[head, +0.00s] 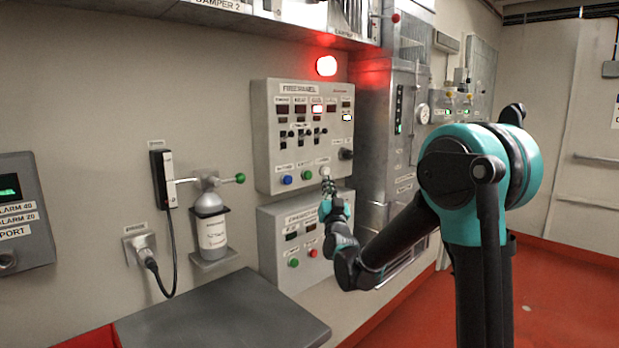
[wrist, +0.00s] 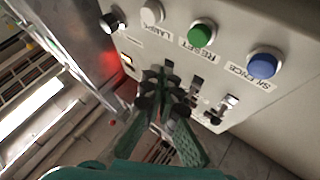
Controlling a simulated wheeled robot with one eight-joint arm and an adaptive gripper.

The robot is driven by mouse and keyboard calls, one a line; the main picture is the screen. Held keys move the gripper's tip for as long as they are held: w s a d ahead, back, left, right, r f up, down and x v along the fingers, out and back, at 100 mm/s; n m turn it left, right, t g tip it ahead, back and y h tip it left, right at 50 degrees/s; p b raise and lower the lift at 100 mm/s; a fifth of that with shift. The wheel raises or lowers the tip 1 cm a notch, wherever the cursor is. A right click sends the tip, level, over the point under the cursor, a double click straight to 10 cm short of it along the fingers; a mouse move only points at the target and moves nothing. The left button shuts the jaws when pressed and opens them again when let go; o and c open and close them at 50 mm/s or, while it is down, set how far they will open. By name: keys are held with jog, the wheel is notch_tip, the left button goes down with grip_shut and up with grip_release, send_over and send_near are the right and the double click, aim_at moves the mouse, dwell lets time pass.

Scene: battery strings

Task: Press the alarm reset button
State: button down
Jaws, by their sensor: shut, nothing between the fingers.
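The fire panel (head: 262,130) hangs on the wall with a row of blue, green and white buttons along its lower part. The green button (head: 307,175) is labelled RESET in the wrist view (wrist: 202,34), where the labels appear upside down. The blue button (head: 287,180) is beside it, labelled SILENCE. The white button (head: 325,170) is on its other side. My gripper (head: 327,184) is shut and empty in front of the panel, just below the white button in the head view. In the wrist view its fingertips (wrist: 165,76) appear apart from the green button. Contact with the panel cannot be told.
A red lamp (head: 326,66) glows above the panel. A lower box (head: 270,225) with green and red buttons sits beneath it. A black knob (head: 346,155) is right of the white button. A grey bench (head: 215,315) and a small cylinder (head: 211,225) are at left.

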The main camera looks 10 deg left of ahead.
aim_at(311, 173)
jog(key=shift+w+a, duration=0.8)
jog(key=shift+a, duration=0.25)
jog(key=shift+w+a, duration=0.75)
jog(key=shift+a, duration=0.25)
jog(key=shift+w+a, duration=0.1)
jog(key=shift+a, duration=0.05)
jog(key=shift+w+a, duration=0.2)
jog(key=shift+w+a, duration=0.4)
jog(key=shift+a, duration=0.15)
dwell(1.1)
jog(key=shift+s+d, duration=0.7)
jog(key=shift+d, duration=0.15)
jog(key=shift+d, duration=0.1)
jog(key=s+d, duration=0.1)
jog(key=d, duration=0.1)
jog(key=s+d, duration=0.1)
jog(key=s, duration=0.1)
jog(key=shift+d, duration=0.4)
